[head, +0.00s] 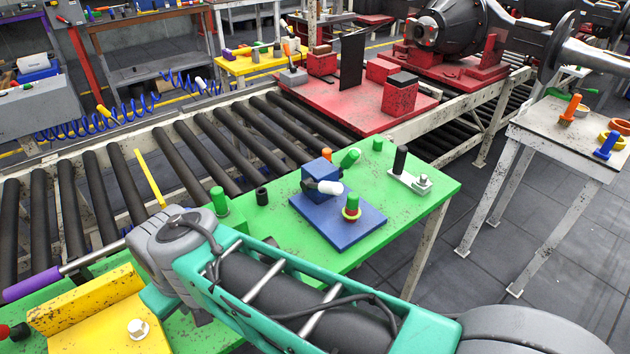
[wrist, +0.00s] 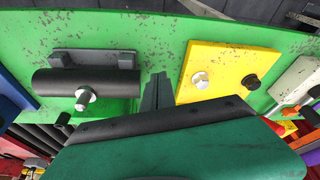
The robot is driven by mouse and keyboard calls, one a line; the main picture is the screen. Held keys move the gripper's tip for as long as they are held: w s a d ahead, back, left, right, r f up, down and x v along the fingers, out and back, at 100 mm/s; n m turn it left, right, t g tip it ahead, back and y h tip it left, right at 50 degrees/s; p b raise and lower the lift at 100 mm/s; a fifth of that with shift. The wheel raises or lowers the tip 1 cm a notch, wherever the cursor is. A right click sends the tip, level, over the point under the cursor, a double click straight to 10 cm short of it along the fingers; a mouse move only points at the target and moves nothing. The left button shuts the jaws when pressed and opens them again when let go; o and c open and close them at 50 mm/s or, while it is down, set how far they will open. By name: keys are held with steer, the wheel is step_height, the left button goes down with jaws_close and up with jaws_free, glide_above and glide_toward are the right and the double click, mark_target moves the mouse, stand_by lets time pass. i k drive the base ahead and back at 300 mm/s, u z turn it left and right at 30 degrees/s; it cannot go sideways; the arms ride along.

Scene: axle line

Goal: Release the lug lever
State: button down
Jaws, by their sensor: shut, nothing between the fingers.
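No part is marked as the lug lever, so I cannot tell for sure which it is. One candidate is a metal bar with a purple grip (head: 32,285) at the left of the head view. Another is a white-tipped handle (head: 323,187) on a blue block over a blue plate (head: 340,225). My gripper (wrist: 157,90) shows in the wrist view as dark fingers shut together and empty. It is over the green table (wrist: 135,28), between a black cylinder with a bolt (wrist: 85,84) and a yellow plate (wrist: 225,62). In the head view my arm hides it.
The green table (head: 425,190) also carries a yellow block (head: 85,300), a white plate with a black post (head: 400,160) and several green pegs. A roller conveyor (head: 180,165) runs behind it. A red pallet (head: 335,100) stands beyond. Open floor (head: 420,265) lies to the right.

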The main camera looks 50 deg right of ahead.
mark_target(353, 155)
steer(key=z, duration=1.35)
